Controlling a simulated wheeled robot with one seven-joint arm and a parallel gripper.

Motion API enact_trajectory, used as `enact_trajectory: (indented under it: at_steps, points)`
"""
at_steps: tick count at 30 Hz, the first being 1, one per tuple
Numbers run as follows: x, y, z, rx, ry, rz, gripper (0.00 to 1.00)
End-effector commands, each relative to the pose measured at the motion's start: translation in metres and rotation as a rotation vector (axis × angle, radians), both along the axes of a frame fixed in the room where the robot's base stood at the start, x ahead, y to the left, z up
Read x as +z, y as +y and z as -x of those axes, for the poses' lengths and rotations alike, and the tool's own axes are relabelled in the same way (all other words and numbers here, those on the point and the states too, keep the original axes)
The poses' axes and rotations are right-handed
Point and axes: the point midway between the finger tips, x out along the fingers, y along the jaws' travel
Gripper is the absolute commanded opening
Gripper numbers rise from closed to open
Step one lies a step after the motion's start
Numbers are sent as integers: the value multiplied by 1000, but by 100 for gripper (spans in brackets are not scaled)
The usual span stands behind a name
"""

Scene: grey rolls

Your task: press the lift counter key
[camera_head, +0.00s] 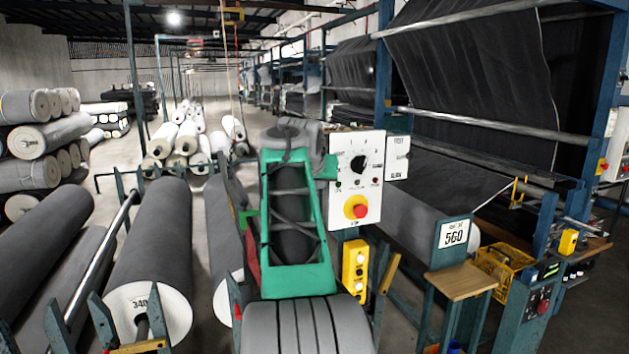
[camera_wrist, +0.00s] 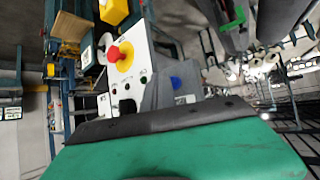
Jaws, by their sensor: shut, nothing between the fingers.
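A white control panel (camera_head: 343,148) hangs just right of my green arm in the head view. It carries a black dial (camera_head: 357,163), a row of small buttons and a red button (camera_head: 359,211) on a yellow ring. The red button also shows in the wrist view (camera_wrist: 121,56). The small lettering is unreadable, so I cannot tell which control is the lift counter key. My gripper (camera_wrist: 176,88) appears in the wrist view as a grey shape with a blue spot, shut and empty, in front of the panel's edge. In the head view my arm hides it. Contact cannot be told.
A yellow button box (camera_head: 355,268) hangs below the panel. Large grey rolls (camera_head: 153,255) lie left. The loom frame (camera_head: 381,75) rises at right.

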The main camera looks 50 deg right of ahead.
Motion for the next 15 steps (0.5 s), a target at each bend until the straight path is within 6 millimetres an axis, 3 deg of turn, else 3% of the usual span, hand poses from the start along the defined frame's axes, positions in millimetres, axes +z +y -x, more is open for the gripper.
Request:
enact_trajectory:
  at_steps: [15]
  points:
    - [1, -3, -5, 0, 0, 0, 0]
